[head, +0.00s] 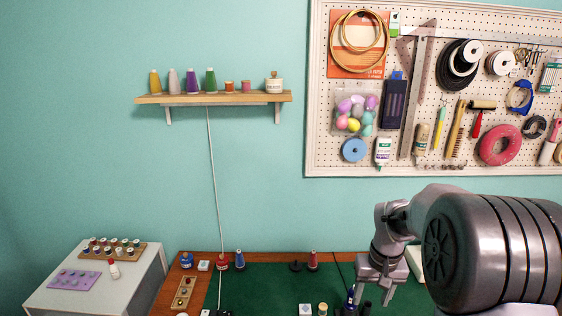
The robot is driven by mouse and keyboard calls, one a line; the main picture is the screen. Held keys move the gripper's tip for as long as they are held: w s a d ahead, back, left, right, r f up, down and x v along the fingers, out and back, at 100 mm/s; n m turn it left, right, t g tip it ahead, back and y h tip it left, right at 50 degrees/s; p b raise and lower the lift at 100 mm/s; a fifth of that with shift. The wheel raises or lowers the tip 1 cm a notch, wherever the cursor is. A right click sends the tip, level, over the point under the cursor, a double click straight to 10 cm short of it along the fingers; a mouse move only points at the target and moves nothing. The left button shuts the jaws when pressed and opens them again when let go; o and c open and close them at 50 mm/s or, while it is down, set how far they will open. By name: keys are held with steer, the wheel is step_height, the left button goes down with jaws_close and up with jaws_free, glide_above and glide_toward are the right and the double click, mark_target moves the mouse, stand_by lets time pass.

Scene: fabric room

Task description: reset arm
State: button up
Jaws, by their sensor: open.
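My arm reaches in from the right of the head view and bends down over the table. My gripper (374,296) points down near the bottom edge, above the green mat (270,280). It is open, and I see nothing held between its fingers. A small blue item (350,297) shows right beside the gripper at its left; I cannot tell whether they touch. Dark items stand just below the fingers, partly cut off by the frame's edge.
Thread spools and small blocks stand along the wooden table's (165,292) back edge, including a dark red cone (313,261) and a blue cone (239,259). A white cabinet (60,300) with spool racks is at left. A shelf (214,98) and pegboard (315,120) hang on the wall.

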steer(key=s+a+r+m+t+b, duration=0.25)
steer(key=s+a+r+b, duration=0.4)
steer(key=s, duration=0.35)
steer(key=s+a+f+t+y+b, duration=0.1)
steer(key=s+a+b, duration=0.1)
steer(key=s, duration=0.5)
steer(key=s+a+f+t+b, duration=0.1)
steer(key=s+a+b, duration=0.1)
steer(key=s, duration=0.4)
steer(key=shift+s+a+f+m+y, duration=0.35)
steer(key=shift+s+a+y, duration=0.05)
steer(key=shift+a, duration=0.5)
